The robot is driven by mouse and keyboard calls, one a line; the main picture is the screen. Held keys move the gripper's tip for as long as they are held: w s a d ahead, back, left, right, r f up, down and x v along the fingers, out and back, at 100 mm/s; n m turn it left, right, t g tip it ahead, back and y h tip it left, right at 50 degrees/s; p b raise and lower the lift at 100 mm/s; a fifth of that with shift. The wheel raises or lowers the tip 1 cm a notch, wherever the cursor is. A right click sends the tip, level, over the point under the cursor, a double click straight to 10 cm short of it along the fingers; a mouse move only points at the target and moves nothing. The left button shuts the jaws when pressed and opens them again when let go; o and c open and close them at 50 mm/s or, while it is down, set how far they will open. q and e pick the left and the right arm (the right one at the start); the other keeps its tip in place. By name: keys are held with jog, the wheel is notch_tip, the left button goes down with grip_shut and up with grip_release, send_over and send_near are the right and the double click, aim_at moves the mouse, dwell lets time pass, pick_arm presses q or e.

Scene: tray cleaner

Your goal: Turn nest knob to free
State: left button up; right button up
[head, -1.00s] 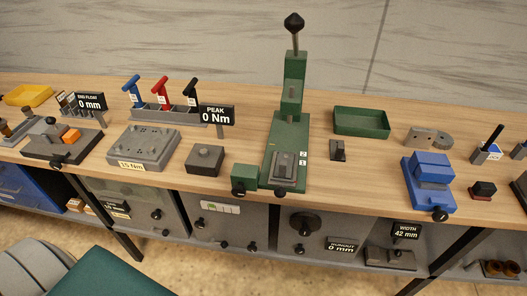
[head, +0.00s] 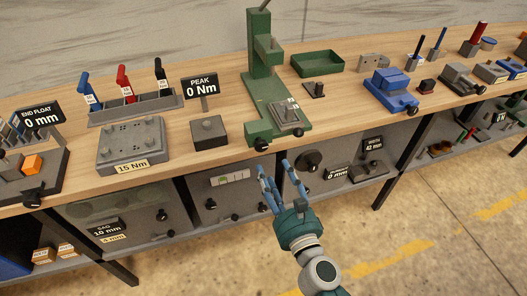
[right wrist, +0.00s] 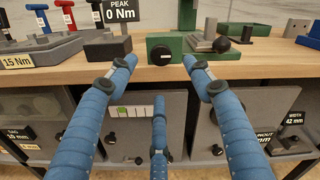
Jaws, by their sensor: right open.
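A green press (head: 262,60) stands on the bench, with a grey nest block (head: 287,116) on its base. A black knob (head: 298,132) is at the nest's front right, and it also shows in the right wrist view (right wrist: 222,45). Another black knob (head: 262,145) is on the green block at the base's front left; it shows in the right wrist view too (right wrist: 160,55). No label tells which is the nest knob. My right gripper (head: 273,170) is open and empty, in front of the bench edge below the press, touching neither knob. Its blue fingers (right wrist: 162,66) spread around the left knob's line of sight.
A dark block (head: 209,132) with the PEAK sign (head: 200,86) behind stands left of the press. A green tray (head: 317,63) and a blue vise (head: 390,91) are to the right. Grey panels with knobs, including a large black one (head: 309,161), hang below the bench edge.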

aim_at(262, 148)
jog(key=x, duration=0.7)
jog(key=shift+w+p, duration=0.3)
jog(key=shift+w, duration=0.05)
jog(key=shift+w+a+f, duration=0.1)
jog(key=shift+w+a, duration=0.1)
jog(key=shift+w, duration=0.45)
pick_arm(q)
jog(key=shift+s+a+r, duration=0.35)
jog(key=shift+s+r, duration=0.05)
jog(key=shift+s, duration=0.1)
